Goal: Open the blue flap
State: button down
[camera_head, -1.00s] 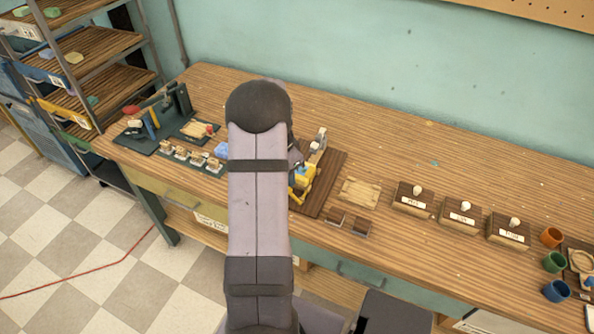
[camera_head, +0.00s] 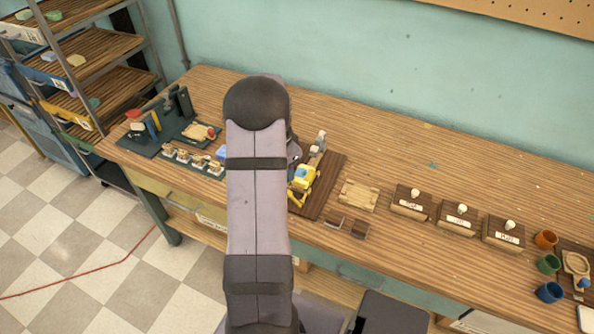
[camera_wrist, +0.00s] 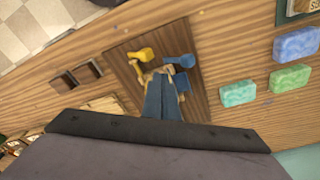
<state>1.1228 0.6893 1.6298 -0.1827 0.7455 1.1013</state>
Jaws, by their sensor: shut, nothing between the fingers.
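In the wrist view a blue piece (camera_wrist: 180,62), which looks like the blue flap, stands at the upper part of a dark brown board (camera_wrist: 122,72). A yellow piece (camera_wrist: 145,54) is left of it. My gripper (camera_wrist: 163,78) shows as blue-grey fingers over the board, shut and empty, just below the two pieces. I cannot tell whether it touches the blue piece. The yellow part (camera_head: 304,178) and the brown board (camera_head: 334,172) show right of my arm.
Blue and green soap-like blocks (camera_wrist: 295,43) lie right of the board in the wrist view. Two small dark trays (camera_head: 345,226) and a pale wooden plate (camera_head: 358,195) lie to its right in the head view. Bare tabletop (camera_head: 400,140) lies behind.

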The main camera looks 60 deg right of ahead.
jog(key=r+p, duration=0.2)
jog(key=r, duration=0.1)
jog(key=shift+s+r, duration=0.15)
jog(key=shift+s, duration=0.05)
dwell(0.4)
jog(key=w+a+r+n, duration=0.2)
jog(key=w+a+n, duration=0.35)
jog(key=a, duration=0.45)
jog(key=w+a+r+n, duration=0.2)
jog(key=w+a+n, duration=0.35)
jog(key=a, duration=0.55)
jog(key=s+a+r+n+y, duration=0.1)
jog(key=s+a+n, duration=0.2)
jog(key=a+n, duration=0.65)
jog(key=s+a+n+y, duration=0.1)
jog(key=s+a+n, duration=0.3)
jog(key=a, duration=1)
notch_tip(320, 180, down, 20)
jog(key=b, duration=2)
jog(key=shift+w+a+t, duration=0.15)
jog(key=shift+a+t, duration=0.05)
jog(key=shift+t, duration=0.2)
